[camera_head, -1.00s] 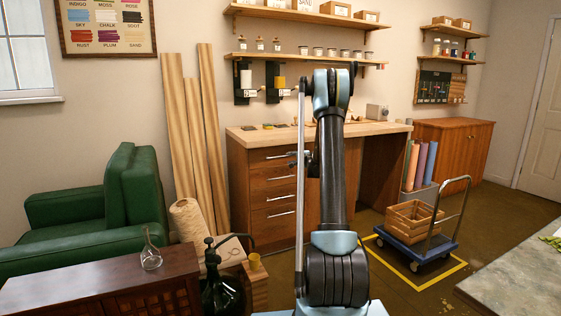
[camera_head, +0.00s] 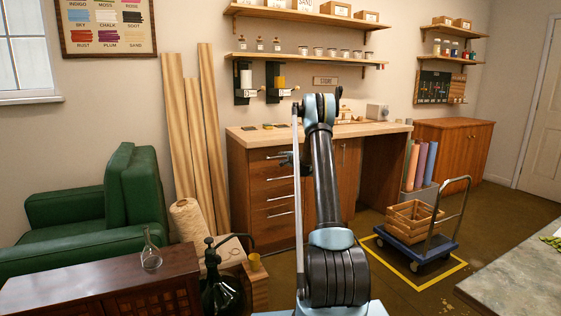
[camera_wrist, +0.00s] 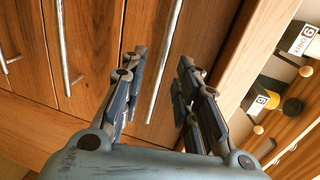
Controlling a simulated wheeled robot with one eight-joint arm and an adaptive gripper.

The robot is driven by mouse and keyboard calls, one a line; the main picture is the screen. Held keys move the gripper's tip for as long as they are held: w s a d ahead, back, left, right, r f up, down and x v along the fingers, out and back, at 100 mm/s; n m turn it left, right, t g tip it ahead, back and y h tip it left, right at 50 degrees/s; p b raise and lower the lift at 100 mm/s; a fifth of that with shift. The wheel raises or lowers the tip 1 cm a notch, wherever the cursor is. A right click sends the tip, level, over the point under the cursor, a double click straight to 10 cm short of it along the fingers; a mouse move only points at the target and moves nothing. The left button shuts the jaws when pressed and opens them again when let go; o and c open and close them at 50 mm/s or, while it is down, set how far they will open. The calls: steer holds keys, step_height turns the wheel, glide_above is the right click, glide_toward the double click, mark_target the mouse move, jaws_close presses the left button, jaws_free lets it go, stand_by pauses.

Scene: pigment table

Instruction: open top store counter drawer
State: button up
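The store counter (camera_head: 250,190) stands against the back wall, with a stack of wooden drawers at its left end. The top drawer (camera_head: 262,167) looks closed; its bar handle is partly hidden by my gripper (camera_head: 284,158). In the wrist view the counter is turned sideways, with the pale countertop edge (camera_wrist: 218,75) to the right. The top drawer's metal handle (camera_wrist: 167,50) runs between the two spread fingers of my gripper (camera_wrist: 162,62). The gripper is open, one finger on each side of the handle. I cannot tell whether either finger touches it.
Lower drawers with bar handles (camera_wrist: 63,45) lie below the top one. Dispensers (camera_head: 243,85) hang above the countertop. Tall planks (camera_head: 178,130), a twine spool (camera_head: 188,218) and a green armchair (camera_head: 135,195) stand left. A trolley (camera_head: 428,249) with a crate stands right.

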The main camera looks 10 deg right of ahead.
steer(key=shift+x, duration=2.45)
jaws_close()
